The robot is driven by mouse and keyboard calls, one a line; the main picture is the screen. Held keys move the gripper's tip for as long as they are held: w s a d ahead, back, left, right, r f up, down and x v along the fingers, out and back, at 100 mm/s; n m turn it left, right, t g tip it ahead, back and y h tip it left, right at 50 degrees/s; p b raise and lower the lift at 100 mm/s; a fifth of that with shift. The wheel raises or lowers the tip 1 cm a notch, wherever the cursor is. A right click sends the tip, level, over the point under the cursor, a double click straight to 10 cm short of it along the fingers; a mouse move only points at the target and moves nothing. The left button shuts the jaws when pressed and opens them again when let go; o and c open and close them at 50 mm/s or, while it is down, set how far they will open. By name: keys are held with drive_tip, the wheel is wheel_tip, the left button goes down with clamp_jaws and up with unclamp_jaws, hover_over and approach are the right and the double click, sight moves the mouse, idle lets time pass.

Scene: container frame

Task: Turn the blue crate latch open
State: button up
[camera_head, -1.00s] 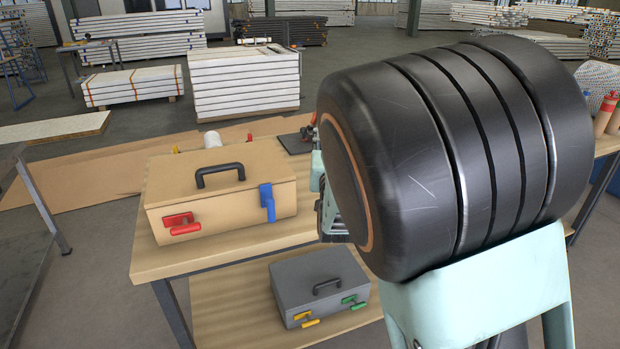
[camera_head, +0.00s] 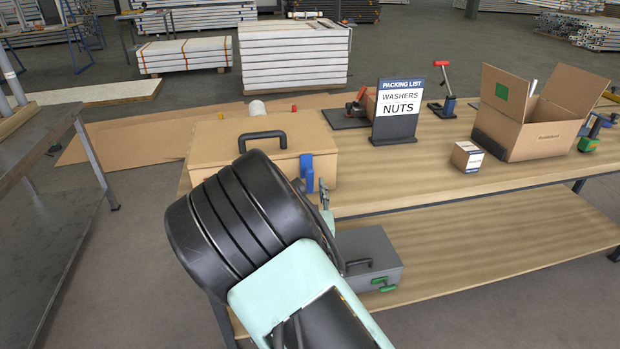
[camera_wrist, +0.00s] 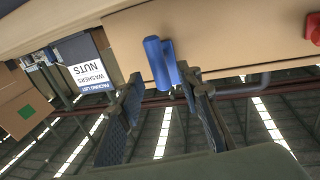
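The tan crate (camera_head: 318,135) with a black top handle stands on the upper wooden bench top. Its blue latch (camera_head: 306,172) is on the front face near the right corner, its handle hanging down. In the wrist view, which is upside down, the blue latch (camera_wrist: 158,62) lies just beyond my fingertips. My gripper (camera_wrist: 163,90) is open and empty, one finger to each side, the right fingertip very close to the latch; touching cannot be told. In the head view my gripper (camera_head: 324,195) is mostly hidden by my arm. The red latch (camera_wrist: 313,28) shows only in the wrist view.
A grey crate (camera_head: 375,247) with a green latch sits on the lower shelf. A packing list sign (camera_head: 397,108), a small box (camera_head: 466,157) and an open cardboard box (camera_head: 530,130) stand to the right. Bare bench top lies right of the tan crate.

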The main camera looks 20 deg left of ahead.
sight(310, 181)
drive_tip(key=shift+x, duration=2.2)
clamp_jaws()
